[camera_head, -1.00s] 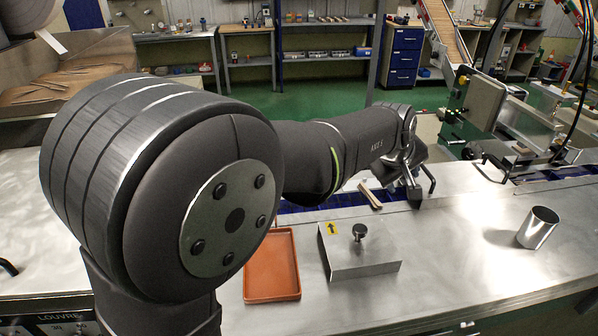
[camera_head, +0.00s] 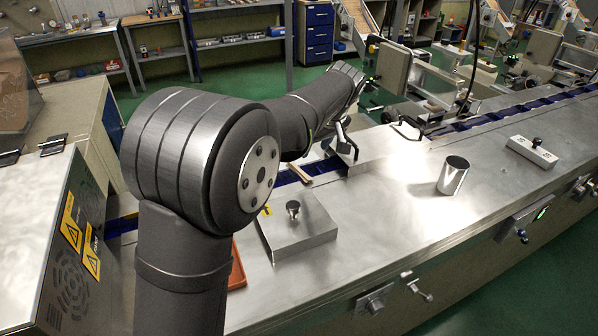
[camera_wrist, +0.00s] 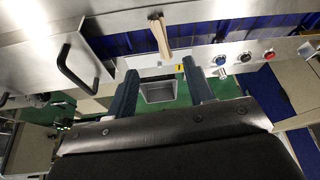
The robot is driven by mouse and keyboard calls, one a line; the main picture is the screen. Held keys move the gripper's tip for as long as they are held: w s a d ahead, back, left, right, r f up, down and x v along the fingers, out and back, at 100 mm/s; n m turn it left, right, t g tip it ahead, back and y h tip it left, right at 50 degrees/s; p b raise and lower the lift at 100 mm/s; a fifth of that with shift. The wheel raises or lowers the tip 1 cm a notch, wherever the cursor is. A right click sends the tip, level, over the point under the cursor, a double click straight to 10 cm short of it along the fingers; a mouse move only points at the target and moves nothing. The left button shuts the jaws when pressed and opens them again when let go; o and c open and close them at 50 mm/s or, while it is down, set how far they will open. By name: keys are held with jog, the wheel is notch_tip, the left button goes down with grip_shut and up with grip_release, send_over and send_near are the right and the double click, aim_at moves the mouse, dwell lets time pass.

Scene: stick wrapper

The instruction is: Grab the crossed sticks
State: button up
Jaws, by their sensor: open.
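The light wooden sticks (camera_head: 299,172) lie over the blue conveyor channel, left of my gripper in the head view. In the wrist view the sticks (camera_wrist: 161,36) show at the top centre, near the blue channel, beyond the fingertips; the crossing is hard to make out. My gripper (camera_wrist: 160,76) is open, with its two dark fingers apart and nothing between them. In the head view my gripper (camera_head: 345,146) is small and partly hidden by its own arm, to the right of the sticks and apart from them.
A metal block with a black knob (camera_head: 296,232) sits in front of the channel. A metal cup (camera_head: 453,176) stands to the right on clear steel. An orange tray (camera_head: 237,268) is mostly hidden behind my arm. A black handle (camera_wrist: 76,70) shows in the wrist view.

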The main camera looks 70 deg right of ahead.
send_near(302, 173)
jog(key=x, duration=0.2)
jog(key=shift+s+d+f, duration=0.1)
jog(key=shift+f, duration=0.3)
jog(key=shift+w+x, duration=0.2)
jog(key=shift+x, duration=2.45)
jog(key=shift+r, duration=0.1)
grip_shut()
